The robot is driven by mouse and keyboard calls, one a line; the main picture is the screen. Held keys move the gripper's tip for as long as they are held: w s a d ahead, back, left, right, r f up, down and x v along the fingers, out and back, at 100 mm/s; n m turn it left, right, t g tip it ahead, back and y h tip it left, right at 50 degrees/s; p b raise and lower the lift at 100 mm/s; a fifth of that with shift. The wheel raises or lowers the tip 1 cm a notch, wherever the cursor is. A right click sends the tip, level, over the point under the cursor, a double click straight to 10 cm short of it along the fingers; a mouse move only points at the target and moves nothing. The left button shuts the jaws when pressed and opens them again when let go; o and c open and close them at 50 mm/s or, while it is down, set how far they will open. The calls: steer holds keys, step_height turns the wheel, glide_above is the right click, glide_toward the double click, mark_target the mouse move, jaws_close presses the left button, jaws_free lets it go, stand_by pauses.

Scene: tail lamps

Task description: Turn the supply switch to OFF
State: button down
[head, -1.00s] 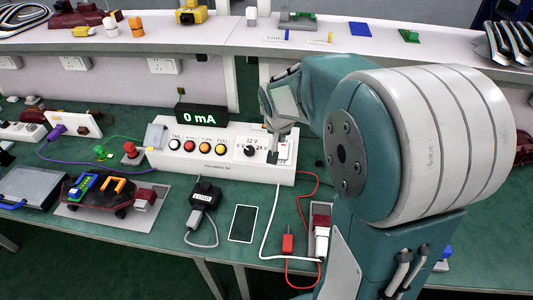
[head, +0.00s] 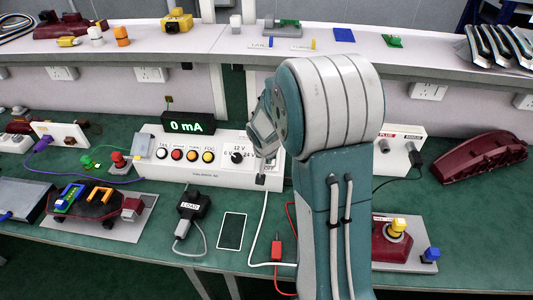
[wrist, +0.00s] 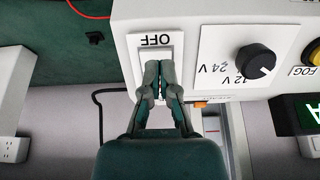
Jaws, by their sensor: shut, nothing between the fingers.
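The supply switch (wrist: 155,52) is at the end of the white supply box (wrist: 205,14), beside the OFF label (wrist: 155,40), which appears upside down in the wrist view. My gripper (wrist: 160,70) is shut and empty, with its fingertips over the switch's lower part. I cannot tell whether they touch it, and they hide the rocker's position. In the head view the supply box (head: 200,175) stands on the green bench, and my gripper (head: 261,180) is at its right end. The display (head: 187,125) reads 0 mA.
The black voltage knob (wrist: 256,60) is beside the switch on the same panel. A red lead connector (head: 277,250) and a black LOAD box (head: 194,206) lie in front. A red lamp housing (head: 485,157) lies at the right. A shelf (head: 215,45) runs behind.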

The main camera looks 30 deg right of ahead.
steer(key=shift+w+a+f, duration=0.1)
steer(key=shift+w+f, duration=0.1)
steer(key=shift+f, duration=0.3)
steer(key=shift+w+a+f, duration=0.1)
steer(key=shift+w+f, duration=0.05)
steer(key=shift+f, duration=0.3)
steer(key=shift+d, duration=0.1)
steer(key=shift+d, duration=0.15)
